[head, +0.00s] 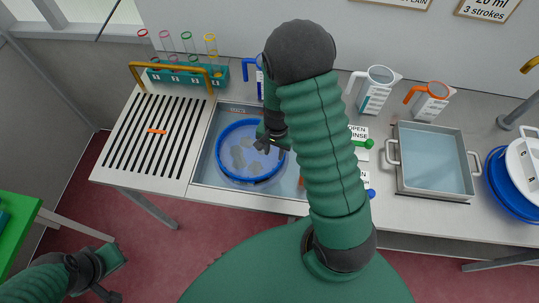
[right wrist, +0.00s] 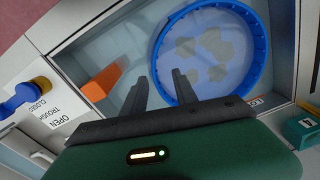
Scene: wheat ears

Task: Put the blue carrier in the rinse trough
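The blue carrier (head: 219,160) is a round blue ring with several pale grey-brown patches inside it. It sits in a rectangular basin (head: 203,172) sunk in the counter; a sign beside it in the right wrist view reads "TROUGH". My right gripper (head: 268,146) is over the carrier's right side in the head view. In the right wrist view its fingers (right wrist: 160,80) are apart, with the blue rim (right wrist: 262,45) showing between and beyond them; I cannot tell if they touch. My left gripper (head: 112,280) is low at the bottom left, away from the counter; its fingers are unclear.
A slatted drainboard (head: 135,150) lies left, with a test-tube rack (head: 220,78) behind. Green (head: 362,144) and blue valves (head: 370,194) are near my right arm.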

